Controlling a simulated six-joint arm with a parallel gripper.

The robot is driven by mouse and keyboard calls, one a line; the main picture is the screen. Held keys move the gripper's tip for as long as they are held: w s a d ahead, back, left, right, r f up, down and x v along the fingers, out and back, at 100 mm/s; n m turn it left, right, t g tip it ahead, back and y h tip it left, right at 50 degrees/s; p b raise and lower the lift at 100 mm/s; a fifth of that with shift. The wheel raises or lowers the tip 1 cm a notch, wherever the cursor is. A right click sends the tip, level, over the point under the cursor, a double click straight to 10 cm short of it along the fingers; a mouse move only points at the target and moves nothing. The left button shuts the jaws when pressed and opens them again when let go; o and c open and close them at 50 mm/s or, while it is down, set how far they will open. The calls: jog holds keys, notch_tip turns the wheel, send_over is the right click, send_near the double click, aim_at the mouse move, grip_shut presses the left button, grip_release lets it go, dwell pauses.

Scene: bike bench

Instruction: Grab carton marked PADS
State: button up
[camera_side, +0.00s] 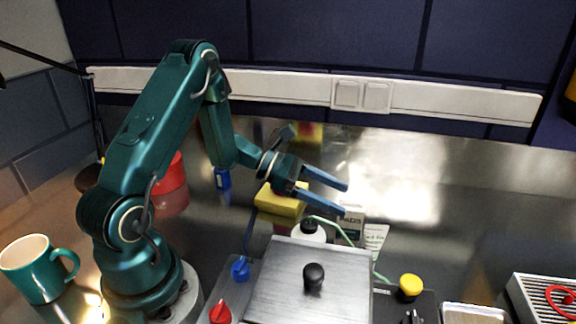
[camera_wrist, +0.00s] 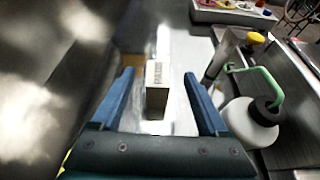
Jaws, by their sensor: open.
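The carton marked PADS (camera_side: 350,221) is a small pale box standing on the steel bench, behind the grey lidded box. In the wrist view the carton (camera_wrist: 157,88) is ahead, between my two fingers but beyond their tips or near them; the exact depth is hard to tell. Its printed label is turned sideways there. My gripper (camera_side: 346,198) has blue fingers, is open and empty, and is above and to the left of the carton in the side view. The fingers also show in the wrist view (camera_wrist: 158,75), spread on both sides.
A white bottle (camera_side: 309,232) with a green tube (camera_side: 345,236) stands close to the carton. A grey lidded box (camera_side: 290,290) with a black knob is in front. A yellow block (camera_side: 279,202) is below my wrist. Bench at right rear is clear.

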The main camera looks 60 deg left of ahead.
aim_at(342, 204)
jog(key=shift+s+a+f+n, duration=0.1)
jog(key=shift+a+f+n, duration=0.2)
jog(key=shift+f, duration=0.35)
jog(key=shift+x, duration=2.4)
grip_shut()
